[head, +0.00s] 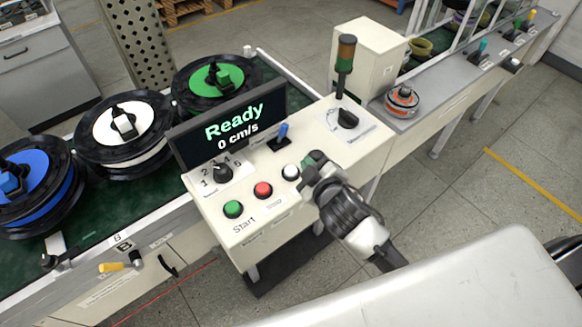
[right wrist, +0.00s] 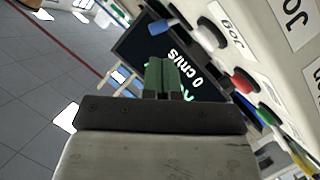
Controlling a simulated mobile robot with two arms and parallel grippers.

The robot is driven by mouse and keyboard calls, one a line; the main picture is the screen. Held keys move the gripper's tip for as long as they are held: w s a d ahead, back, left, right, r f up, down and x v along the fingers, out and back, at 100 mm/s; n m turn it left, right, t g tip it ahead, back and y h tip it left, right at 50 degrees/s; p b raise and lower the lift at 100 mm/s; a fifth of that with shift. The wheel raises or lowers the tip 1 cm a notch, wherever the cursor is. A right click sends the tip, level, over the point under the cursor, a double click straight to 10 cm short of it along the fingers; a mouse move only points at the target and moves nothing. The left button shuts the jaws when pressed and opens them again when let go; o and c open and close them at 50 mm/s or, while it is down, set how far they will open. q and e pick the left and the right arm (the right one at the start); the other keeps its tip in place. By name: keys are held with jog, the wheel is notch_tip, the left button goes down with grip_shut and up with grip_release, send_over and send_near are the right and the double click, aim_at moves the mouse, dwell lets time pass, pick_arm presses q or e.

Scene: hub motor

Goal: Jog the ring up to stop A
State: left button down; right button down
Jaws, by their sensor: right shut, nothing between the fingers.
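My right gripper (head: 314,160) is shut and empty, close to the white button (head: 291,172) on the control panel (head: 270,205); contact cannot be told. In the right wrist view its green fingertips (right wrist: 160,66) are together, and the white button (right wrist: 210,34) beside the "Jog" label stands apart to their upper right. The screen (head: 230,122) reads "Ready" and "0 cm/s". On the green belt (head: 108,217) sit black-rimmed spools with blue (head: 25,172), white (head: 122,122) and green (head: 208,80) centres. I cannot tell which is the ring, nor identify stop A. My left gripper is out of view.
The panel also has a red button (head: 263,190), a green button (head: 233,209), a numbered black knob (head: 223,173) and a blue lever (head: 282,132). A signal lamp (head: 346,52) stands behind. An orange-grey round part (head: 402,100) lies on the bench at right.

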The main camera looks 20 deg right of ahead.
jog(key=w+a+r+n+g+y, duration=0.1)
jog(key=w+a+r+n+y, duration=0.1)
jog(key=a+r+n+y, duration=0.55)
jog(key=w+a+r+n+g+y, duration=0.25)
jog(key=r+n+y, duration=0.4)
jog(key=n, duration=0.85)
jog(key=n+g+h, duration=0.6)
jog(key=n+g, duration=0.5)
jog(key=n, duration=0.2)
send_over(291, 168)
notch_tip(291, 168, down, 7)
jog(key=shift+f+t, duration=0.1)
jog(key=shift+t, duration=0.15)
notch_tip(291, 168, down, 9)
jog(key=b, duration=0.5)
jog(key=shift+r, duration=0.2)
